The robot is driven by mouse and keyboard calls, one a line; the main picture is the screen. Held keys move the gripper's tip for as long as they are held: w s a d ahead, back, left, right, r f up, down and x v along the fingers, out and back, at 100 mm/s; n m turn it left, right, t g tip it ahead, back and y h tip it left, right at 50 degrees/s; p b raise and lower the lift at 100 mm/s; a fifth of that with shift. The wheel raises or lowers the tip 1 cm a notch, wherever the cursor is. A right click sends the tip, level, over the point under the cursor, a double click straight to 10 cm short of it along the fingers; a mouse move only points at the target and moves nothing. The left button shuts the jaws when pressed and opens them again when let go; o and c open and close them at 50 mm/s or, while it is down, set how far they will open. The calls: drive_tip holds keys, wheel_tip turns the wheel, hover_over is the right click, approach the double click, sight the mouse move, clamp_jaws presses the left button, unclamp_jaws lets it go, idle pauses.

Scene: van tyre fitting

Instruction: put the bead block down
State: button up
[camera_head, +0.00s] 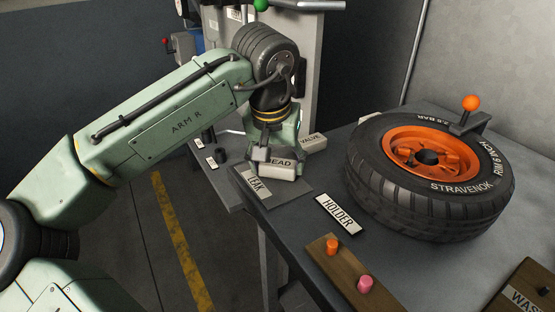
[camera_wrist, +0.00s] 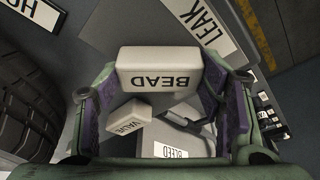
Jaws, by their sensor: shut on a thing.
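The bead block (camera_head: 283,165) is a white block marked BEAD. It is between the fingers of my gripper (camera_head: 271,158), which is shut on it. In the wrist view the bead block (camera_wrist: 162,66) spans between the two purple-lined fingers, its lettering upside down. In the head view it appears over the dark grey pad (camera_head: 297,190) with the LEAK label (camera_head: 253,180). I cannot tell whether it touches the pad.
A white VALVE block (camera_head: 313,142) is close behind my gripper. A tyre on an orange rim (camera_head: 430,175) fills the bench's right. A HOLDER label (camera_head: 339,214) and a wooden board (camera_head: 347,273) with orange and pink pegs are in front.

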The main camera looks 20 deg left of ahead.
drive_tip(key=o, duration=1.2)
drive_tip(key=shift+f, duration=0.1)
drive_tip(key=shift+c, duration=0.2)
drive_tip(key=b+v, duration=0.1)
drive_tip(key=v, duration=1.1)
drive_tip(key=shift+r, duration=0.2)
